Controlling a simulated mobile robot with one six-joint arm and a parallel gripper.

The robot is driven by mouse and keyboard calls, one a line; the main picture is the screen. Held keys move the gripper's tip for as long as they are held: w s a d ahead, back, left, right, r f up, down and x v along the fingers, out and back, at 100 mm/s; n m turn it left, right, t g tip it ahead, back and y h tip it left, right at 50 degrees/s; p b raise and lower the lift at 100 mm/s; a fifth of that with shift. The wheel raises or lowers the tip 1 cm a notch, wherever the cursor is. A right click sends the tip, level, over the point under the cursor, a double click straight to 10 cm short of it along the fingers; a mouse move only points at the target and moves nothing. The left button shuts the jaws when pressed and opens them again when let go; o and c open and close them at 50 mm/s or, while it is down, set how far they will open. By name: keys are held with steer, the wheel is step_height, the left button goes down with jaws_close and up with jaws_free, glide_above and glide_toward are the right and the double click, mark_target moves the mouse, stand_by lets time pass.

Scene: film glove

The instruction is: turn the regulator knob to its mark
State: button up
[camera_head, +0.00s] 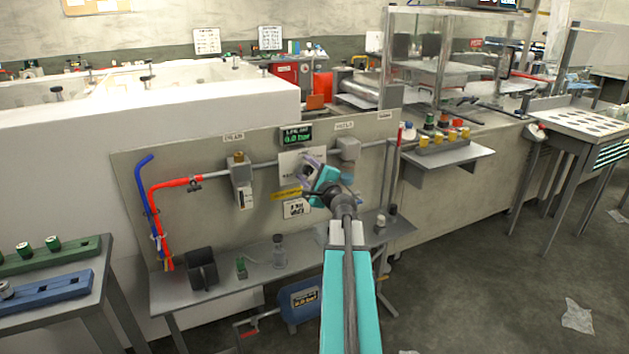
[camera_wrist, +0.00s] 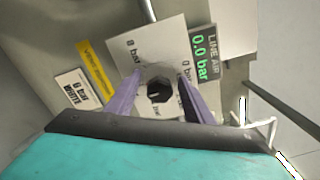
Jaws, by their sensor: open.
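The regulator knob (camera_wrist: 159,92) is a dark, faceted knob in front of a white dial plate (camera_wrist: 150,50) with bar markings in the wrist view. My gripper (camera_wrist: 157,85) is open, with one purple finger on each side of the knob. I cannot tell whether the fingers touch it. In the head view my gripper (camera_head: 307,172) is at the panel and hides the knob; part of the dial plate (camera_head: 290,162) shows beside it. The line air display (camera_wrist: 202,58) reads 0.0 bar in green; it also shows in the head view (camera_head: 296,136).
A yellow label (camera_wrist: 96,66) is beside the dial plate. Below, a shelf (camera_head: 215,295) holds a dark bin (camera_head: 201,268) and small bottles. A blue tank (camera_head: 300,300) is underneath.

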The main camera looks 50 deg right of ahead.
steer(key=b+v, duration=0.2)
steer(key=v, duration=0.6)
steer(key=shift+f, duration=0.15)
steer(key=b, duration=0.4)
steer(key=shift+s+a+b, duration=0.2)
steer(key=shift+s+b, duration=0.1)
steer(key=shift+s, duration=0.1)
steer(key=b+v, duration=0.1)
steer(key=b, duration=0.6)
steer(key=shift+s+a+b, duration=0.1)
steer(key=shift+s+b, duration=0.2)
steer(key=shift+s, duration=0.1)
steer(key=shift+b+v, duration=1.35)
steer(key=shift+b, duration=0.4)
